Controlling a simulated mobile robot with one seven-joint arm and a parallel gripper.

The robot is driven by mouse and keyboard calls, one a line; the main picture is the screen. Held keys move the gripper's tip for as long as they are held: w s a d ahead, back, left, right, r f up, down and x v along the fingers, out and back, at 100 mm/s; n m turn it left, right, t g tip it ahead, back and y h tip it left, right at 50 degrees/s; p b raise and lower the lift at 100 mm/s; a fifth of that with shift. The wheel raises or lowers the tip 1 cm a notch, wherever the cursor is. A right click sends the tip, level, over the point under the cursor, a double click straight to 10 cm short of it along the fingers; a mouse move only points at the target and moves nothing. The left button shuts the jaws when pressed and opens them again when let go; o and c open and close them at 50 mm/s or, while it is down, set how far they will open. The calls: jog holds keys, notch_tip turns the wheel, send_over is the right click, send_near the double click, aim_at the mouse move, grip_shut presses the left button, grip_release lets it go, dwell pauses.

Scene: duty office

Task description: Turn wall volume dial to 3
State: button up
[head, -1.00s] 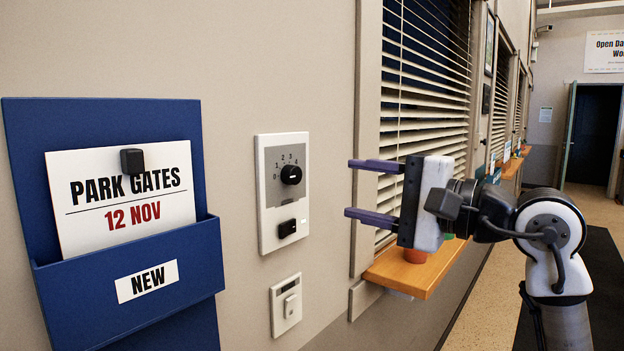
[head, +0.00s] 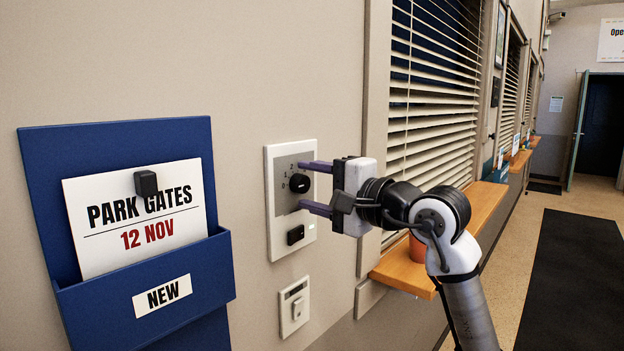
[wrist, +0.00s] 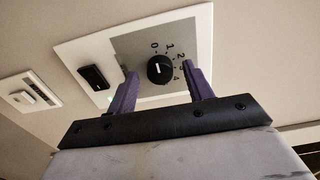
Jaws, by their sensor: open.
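The volume dial is a round black knob (head: 299,184) on a grey scale in a white wall plate (head: 281,238). The wrist view shows the knob (wrist: 160,69) with the numbers 0 to 4 around part of it. A small pale mark shows on the knob's face; I cannot tell for sure which number it points to. My gripper (head: 307,186) is open. Its purple fingers reach toward the plate, one above and one below the knob in the head view. In the wrist view my gripper (wrist: 161,75) has the knob between its fingertips, with gaps visible on both sides.
A black button (head: 295,235) sits below the dial, with a white switch (head: 294,306) under the plate. A blue notice holder (head: 150,290) hangs at left. Window blinds (head: 435,90) and a wooden sill (head: 405,270) with an orange pot (head: 417,248) are at right.

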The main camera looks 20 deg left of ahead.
jog(key=shift+a, duration=0.2)
jog(key=c, duration=1)
jog(key=shift+o, duration=0.2)
